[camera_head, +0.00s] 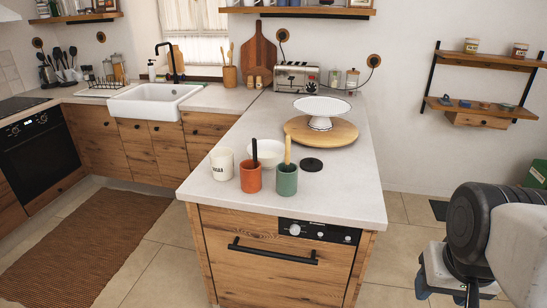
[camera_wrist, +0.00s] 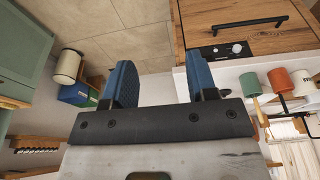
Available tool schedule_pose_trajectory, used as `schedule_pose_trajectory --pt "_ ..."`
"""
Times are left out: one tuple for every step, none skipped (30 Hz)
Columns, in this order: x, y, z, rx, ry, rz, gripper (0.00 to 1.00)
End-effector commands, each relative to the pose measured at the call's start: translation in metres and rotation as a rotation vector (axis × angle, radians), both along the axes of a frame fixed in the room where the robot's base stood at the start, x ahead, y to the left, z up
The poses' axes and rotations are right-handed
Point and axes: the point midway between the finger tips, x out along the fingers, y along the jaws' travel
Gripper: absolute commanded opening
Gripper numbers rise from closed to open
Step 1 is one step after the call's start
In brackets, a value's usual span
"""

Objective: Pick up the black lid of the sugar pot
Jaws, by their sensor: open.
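The black lid (camera_head: 312,164) is a flat dark disc lying on the white countertop, right of the green cup. The white sugar pot (camera_head: 222,163), with dark lettering, stands open-topped at the left of the counter group. My gripper (camera_wrist: 160,82) shows two blue fingers set wide apart with nothing between them. In the head view it is at the lower right, off the counter and well apart from the lid.
An orange cup (camera_head: 251,177) and a green cup (camera_head: 287,180), each with a utensil, stand between pot and lid. A white bowl (camera_head: 269,152) sits behind them. A round wooden board (camera_head: 343,136) carries a white stand (camera_head: 320,118). The counter's front right is clear.

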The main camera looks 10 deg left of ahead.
Motion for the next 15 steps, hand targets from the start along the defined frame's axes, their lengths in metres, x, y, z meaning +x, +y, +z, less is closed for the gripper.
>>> schedule_pose_trajectory --pt "0.000 0.000 0.000 0.000 0.000 0.000 0.53" --pt "0.000 0.000 0.000 0.000 0.000 0.000 0.53" --pt "0.000 0.000 0.000 0.000 0.000 0.000 0.53" --pt "0.001 0.000 0.000 0.000 0.000 0.001 0.53" --pt "0.001 0.000 0.001 0.000 0.000 0.002 0.53" --pt "0.002 0.000 0.001 -0.001 0.001 0.005 0.53" --pt "0.004 0.000 0.002 -0.002 0.001 0.007 0.53" --pt "0.005 0.001 0.003 -0.002 0.002 0.011 0.53" --pt "0.008 0.001 0.005 -0.003 0.003 0.017 0.53" --pt "0.011 0.001 0.006 -0.004 0.003 0.023 0.53" --pt "0.014 0.002 0.008 -0.006 0.005 0.030 0.53" --pt "0.019 0.002 0.010 -0.008 0.007 0.041 0.53" --pt "0.023 0.003 0.011 -0.010 0.009 0.050 0.53" --pt "0.028 0.004 0.014 -0.011 0.011 0.060 0.53" --pt "0.035 0.004 0.017 -0.014 0.013 0.077 0.53"
